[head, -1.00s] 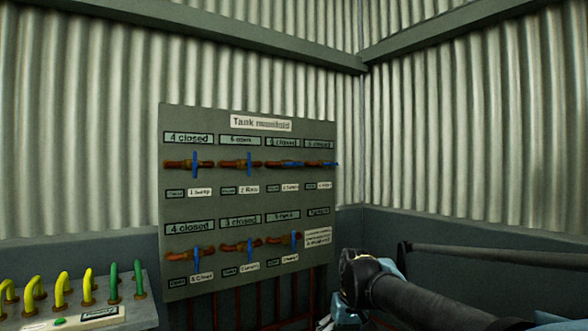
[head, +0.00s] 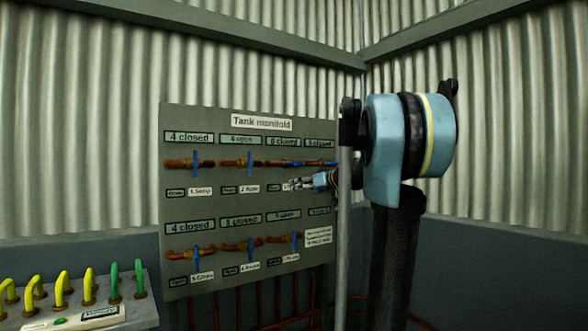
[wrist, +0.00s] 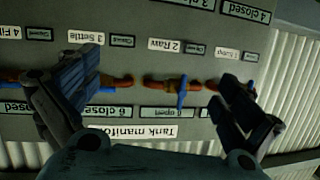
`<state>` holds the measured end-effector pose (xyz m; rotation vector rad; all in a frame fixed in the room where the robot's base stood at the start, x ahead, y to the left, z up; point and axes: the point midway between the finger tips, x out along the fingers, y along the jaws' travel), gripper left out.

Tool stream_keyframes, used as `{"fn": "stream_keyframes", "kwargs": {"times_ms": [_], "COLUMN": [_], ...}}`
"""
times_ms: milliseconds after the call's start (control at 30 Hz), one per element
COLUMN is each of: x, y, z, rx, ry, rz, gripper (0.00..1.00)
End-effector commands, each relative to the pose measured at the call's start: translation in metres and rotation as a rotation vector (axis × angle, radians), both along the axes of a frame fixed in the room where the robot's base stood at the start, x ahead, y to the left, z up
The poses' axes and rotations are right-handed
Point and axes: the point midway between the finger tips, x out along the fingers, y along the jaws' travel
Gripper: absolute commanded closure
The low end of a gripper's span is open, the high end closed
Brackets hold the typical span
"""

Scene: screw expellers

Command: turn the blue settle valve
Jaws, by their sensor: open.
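The blue settle valve (head: 292,163) is third in the upper row of the tank manifold panel, its handle lying level along the brown pipe. The plate above it reads "6 closed". My gripper (head: 294,184) is open and empty in front of the panel, just below this valve in the head view. In the wrist view, which is upside down, my gripper (wrist: 158,78) has its fingers spread wide. The left finger covers much of the settle valve (wrist: 118,82), whose label reads "3 Settle" (wrist: 86,37). I cannot tell whether it touches.
The raw valve (wrist: 181,92) sits between the fingers in the wrist view, its blue handle upright across the pipe. Other blue-handled valves (head: 197,256) fill the lower row.

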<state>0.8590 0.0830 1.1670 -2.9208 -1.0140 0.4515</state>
Motion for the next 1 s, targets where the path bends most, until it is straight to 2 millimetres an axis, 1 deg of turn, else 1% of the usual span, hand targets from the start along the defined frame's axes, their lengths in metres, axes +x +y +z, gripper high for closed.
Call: {"fn": "stream_keyframes", "kwargs": {"times_ms": [33,100,200,333,433,567,667,733,1000], "x": [0.023,0.049,0.082,0.109,0.120,0.128,0.136,0.144,0.184], "y": [-0.009,-0.021,-0.037,-0.055,-0.062,-0.063,-0.057,-0.052,-0.029], "z": [0.017,0.038,0.062,0.082,0.090,0.092,0.092,0.092,0.092], "rx": [0.013,0.029,0.043,0.054,0.057,0.059,0.059,0.059,0.059], "ry": [-0.046,-0.110,-0.186,-0.251,-0.276,-0.285,-0.285,-0.285,-0.284], "rz": [-0.018,-0.043,-0.081,-0.122,-0.138,-0.145,-0.143,-0.142,-0.142], "gripper": [0.00,0.00,0.00,0.00,0.00,0.00,0.00,0.00,0.00]}}
